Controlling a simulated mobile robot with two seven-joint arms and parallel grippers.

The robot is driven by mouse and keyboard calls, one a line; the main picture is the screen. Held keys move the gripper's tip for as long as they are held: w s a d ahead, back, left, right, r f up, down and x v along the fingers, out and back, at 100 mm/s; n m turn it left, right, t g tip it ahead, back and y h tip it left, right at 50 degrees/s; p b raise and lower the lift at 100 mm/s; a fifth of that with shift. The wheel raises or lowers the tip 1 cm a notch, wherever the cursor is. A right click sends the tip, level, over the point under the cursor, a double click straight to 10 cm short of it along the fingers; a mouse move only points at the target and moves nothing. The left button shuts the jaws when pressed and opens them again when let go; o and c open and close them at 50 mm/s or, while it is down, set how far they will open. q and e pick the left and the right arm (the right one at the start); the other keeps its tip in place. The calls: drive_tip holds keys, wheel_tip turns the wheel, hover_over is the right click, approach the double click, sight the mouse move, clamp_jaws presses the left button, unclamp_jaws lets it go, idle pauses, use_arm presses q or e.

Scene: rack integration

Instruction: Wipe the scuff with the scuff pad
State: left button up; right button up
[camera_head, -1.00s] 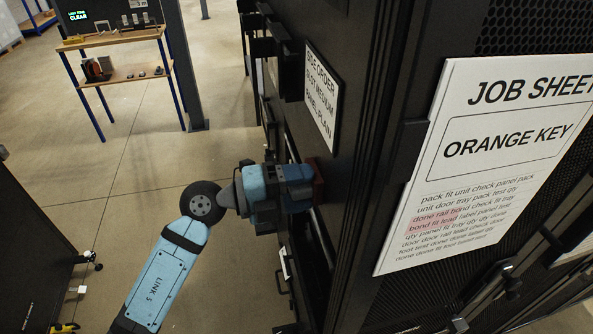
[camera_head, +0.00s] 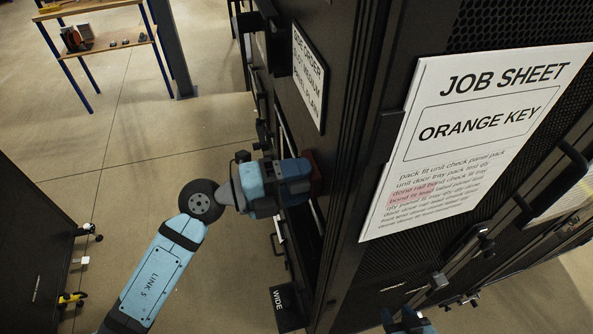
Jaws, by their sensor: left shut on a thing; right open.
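My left gripper (camera_head: 305,178) is shut on a dark red block (camera_head: 316,166), which looks like the scuff pad. It holds the pad at the dark side of the rack (camera_head: 345,120), just below a white sign panel (camera_head: 309,76). The pad is mostly hidden by the gripper, and I cannot tell whether it touches the surface. I cannot make out the scuff. Blue parts of my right gripper (camera_head: 408,322) show at the bottom edge, in front of the rack; its fingertips are not clear.
A white job sheet (camera_head: 470,140) reading "ORANGE KEY" is on the rack front. A black box marked "WIDE" (camera_head: 288,308) is low by the rack. A wooden bench (camera_head: 105,45) stands at the back left. A dark cabinet (camera_head: 35,250) is at left. The floor between is clear.

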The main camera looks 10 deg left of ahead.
sight(303, 134)
use_arm(q)
drive_tip(key=shift+w+a+p, duration=0.2)
drive_tip(key=shift+w+a, duration=0.3)
drive_tip(key=shift+w, duration=0.75)
drive_tip(key=shift+w+a+p, duration=0.2)
drive_tip(key=shift+w+a, duration=0.35)
drive_tip(key=shift+w, duration=0.65)
drive_tip(key=shift+w+a+p, duration=0.2)
drive_tip(key=shift+w+a, duration=0.3)
drive_tip(key=shift+w, duration=0.75)
drive_tip(key=shift+w+a, duration=0.3)
drive_tip(key=shift+w, duration=0.45)
drive_tip(key=shift+w+a, duration=0.3)
drive_tip(key=shift+w, duration=0.4)
drive_tip(key=shift+r+p, duration=0.9)
drive_tip(key=shift+p, duration=0.2)
drive_tip(key=shift+s+d+p, duration=0.35)
drive_tip(key=shift+s+p, duration=0.05)
drive_tip(key=shift+s, duration=0.35)
drive_tip(key=shift+s+d+f, duration=0.1)
drive_tip(key=shift+s+d, duration=0.5)
drive_tip(key=shift+s, duration=0.9)
drive_tip(key=shift+s+d+r, duration=0.1)
drive_tip(key=shift+s+d, duration=0.55)
drive_tip(key=shift+s, duration=0.8)
drive_tip(key=shift+s+d+f, duration=0.1)
drive_tip(key=shift+s+d, duration=0.5)
drive_tip(key=shift+s, duration=0.9)
drive_tip(key=shift+w, duration=0.1)
